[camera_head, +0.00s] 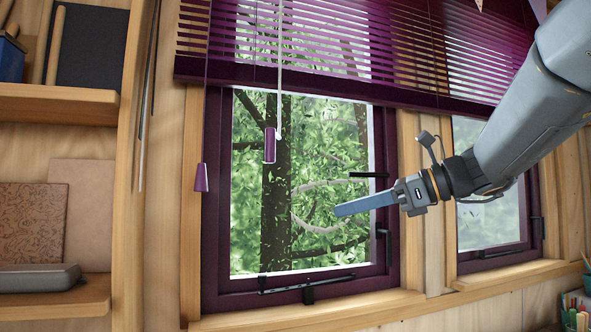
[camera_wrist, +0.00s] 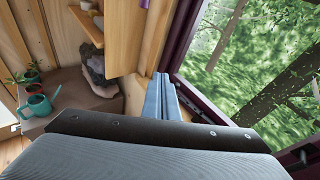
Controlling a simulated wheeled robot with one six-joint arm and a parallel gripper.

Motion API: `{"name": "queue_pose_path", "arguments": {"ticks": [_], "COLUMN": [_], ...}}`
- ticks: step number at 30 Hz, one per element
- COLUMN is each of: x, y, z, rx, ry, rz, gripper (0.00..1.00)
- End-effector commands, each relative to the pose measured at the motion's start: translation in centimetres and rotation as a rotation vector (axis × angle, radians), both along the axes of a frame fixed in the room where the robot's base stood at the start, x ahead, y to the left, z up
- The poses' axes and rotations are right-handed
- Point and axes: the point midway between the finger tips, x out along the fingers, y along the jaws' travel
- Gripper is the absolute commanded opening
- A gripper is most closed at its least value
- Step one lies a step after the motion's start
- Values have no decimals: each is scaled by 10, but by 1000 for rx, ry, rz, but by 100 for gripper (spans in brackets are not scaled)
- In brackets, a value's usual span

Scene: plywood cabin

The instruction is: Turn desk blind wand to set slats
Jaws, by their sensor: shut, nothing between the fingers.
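A purple venetian blind (camera_head: 330,50) hangs over the upper part of the window, its slats partly see-through. A thin pale wand (camera_head: 279,75) hangs from it and ends in a purple handle (camera_head: 270,145) in front of the glass. A second purple pull (camera_head: 201,178) hangs on a cord further left, at the window frame. My gripper (camera_head: 338,211) is shut and empty, pointing left in front of the glass, right of and below the wand handle and apart from it. In the wrist view the closed fingers (camera_wrist: 164,92) show; the wand is not in that view.
The purple window frame (camera_head: 212,240) has a black latch bar (camera_head: 308,283) at its bottom and a handle (camera_head: 385,240) at its right. Wooden shelves (camera_head: 60,103) stand at left. The wrist view shows a watering can (camera_wrist: 38,106) and potted plants (camera_wrist: 28,78).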

Motion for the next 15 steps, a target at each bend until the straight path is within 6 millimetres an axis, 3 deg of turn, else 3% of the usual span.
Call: {"name": "queue_pose_path", "arguments": {"ticks": [1, 3, 6, 9, 15], "x": [-2, -6, -12, -15, -7], "y": [-6, -10, -15, -15, 5], "z": [40, 80, 116, 132, 135], "rx": [83, 178, 263, 301, 309], "ry": [-8, -10, -14, -15, -12], "rz": [-11, -11, -4, 6, 11], "gripper": [0, 0, 0, 0, 0]}}
